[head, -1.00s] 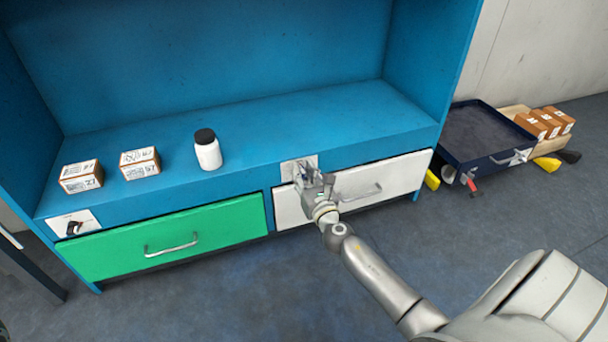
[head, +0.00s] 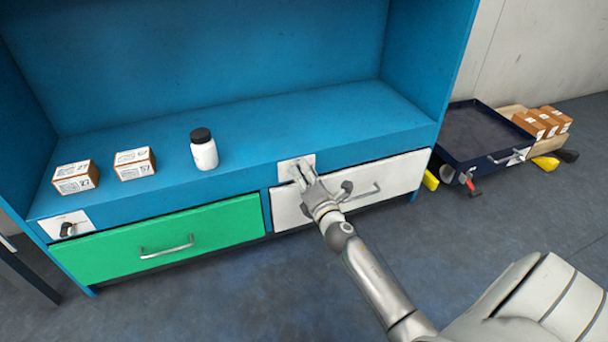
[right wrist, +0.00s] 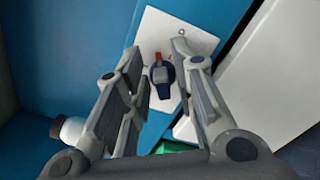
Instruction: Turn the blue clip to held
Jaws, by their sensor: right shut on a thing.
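The blue clip (right wrist: 161,80) sits on a white plate (right wrist: 192,40) on the cabinet front, with a small red mark beside it. My right gripper (right wrist: 156,54) has its fingers on either side of the clip and is shut on it. In the head view my right gripper (head: 302,172) is at the white plate (head: 309,160) above the white drawer and hides the clip. Exactly where the fingers touch the clip is hard to see. My left gripper is not in view.
A green drawer (head: 100,255) and a white drawer (head: 400,177) are closed below the shelf. Another plate with a dark clip (head: 67,230) is at left. Two boxes (head: 75,178) (head: 134,164) and a white bottle (head: 204,154) stand on the shelf. A dark tray (head: 450,142) is at right.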

